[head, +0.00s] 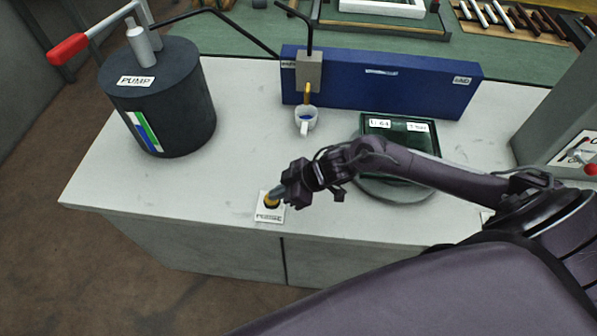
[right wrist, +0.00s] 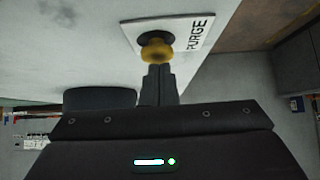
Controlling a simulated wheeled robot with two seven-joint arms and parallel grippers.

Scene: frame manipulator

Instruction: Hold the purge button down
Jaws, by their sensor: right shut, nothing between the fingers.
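The purge button is a yellow knob (head: 270,199) on a white plate labelled PURGE (head: 269,215) at the front edge of the counter. The yellow knob (right wrist: 156,51) and its plate (right wrist: 190,33) also show in the right wrist view. My right gripper (head: 277,193) is shut and empty, with its fingertips at the knob. In the right wrist view the closed fingertips (right wrist: 158,70) overlap the knob's near edge and appear to touch it. How far the knob is pressed in I cannot tell. My left gripper is not in view.
A dark cylinder labelled PUMP (head: 160,100) with a red-handled lever (head: 68,48) stands at the left. A white cup (head: 306,121) sits under a yellow spout before a blue panel (head: 385,84). The counter left of the button is clear.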

